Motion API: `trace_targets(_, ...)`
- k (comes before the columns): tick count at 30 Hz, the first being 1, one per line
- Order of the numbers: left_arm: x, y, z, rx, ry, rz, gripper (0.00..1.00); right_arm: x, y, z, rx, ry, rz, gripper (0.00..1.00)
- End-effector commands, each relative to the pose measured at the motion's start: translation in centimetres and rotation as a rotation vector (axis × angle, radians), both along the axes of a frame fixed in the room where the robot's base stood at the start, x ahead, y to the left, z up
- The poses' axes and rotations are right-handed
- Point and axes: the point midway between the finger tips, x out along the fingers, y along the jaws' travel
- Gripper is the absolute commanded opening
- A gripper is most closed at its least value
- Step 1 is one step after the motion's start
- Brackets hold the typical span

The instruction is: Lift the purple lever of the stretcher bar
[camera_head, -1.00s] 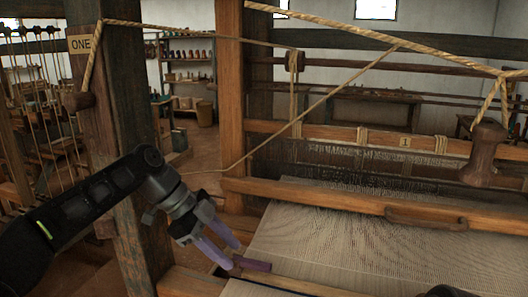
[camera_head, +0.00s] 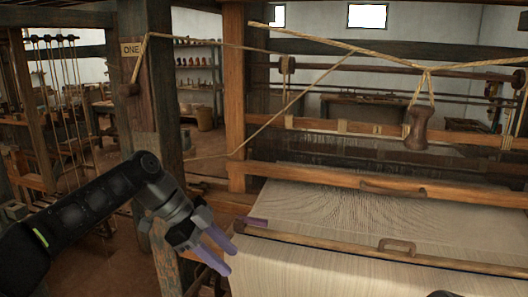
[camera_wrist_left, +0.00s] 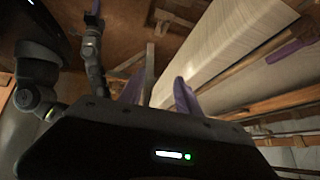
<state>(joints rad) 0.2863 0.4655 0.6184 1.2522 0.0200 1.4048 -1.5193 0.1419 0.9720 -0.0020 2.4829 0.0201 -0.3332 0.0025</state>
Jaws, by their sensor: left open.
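The stretcher bar (camera_head: 340,245) is a long wooden bar lying across the pale cloth (camera_head: 330,205). Its purple lever (camera_head: 257,221) lies at the bar's left end, low along the bar. In the left wrist view the lever (camera_wrist_left: 286,51) shows at the upper right, outside the finger gap. My left gripper (camera_head: 231,261) has purple fingers spread apart with nothing between them. It is off the cloth's left edge, nearer to me than the lever and apart from it. The gap also shows in the left wrist view (camera_wrist_left: 160,77). My right gripper is not seen.
The loom's wooden breast beam (camera_head: 370,182) crosses behind the bar. A thick post (camera_head: 155,120) stands behind my left arm. Ropes and a hanging wooden handle (camera_head: 417,128) are above the cloth. A small wooden handle (camera_head: 397,245) sits on the bar.

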Motion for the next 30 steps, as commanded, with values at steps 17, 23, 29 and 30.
trace_targets(17,7.5,-2.4,-5.7,-0.151,0.136,0.646,0.40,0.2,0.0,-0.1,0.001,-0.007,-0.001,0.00)
trace_targets(23,7.9,-3.4,-17.5,-0.221,0.330,1.007,0.40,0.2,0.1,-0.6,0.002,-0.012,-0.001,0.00)
trace_targets(29,2.1,-3.5,-32.9,-0.251,0.564,1.384,0.40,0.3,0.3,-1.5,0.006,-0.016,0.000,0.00)
trace_targets(30,0.2,-3.4,-35.7,-0.247,0.605,1.447,0.40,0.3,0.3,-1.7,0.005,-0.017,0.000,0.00)
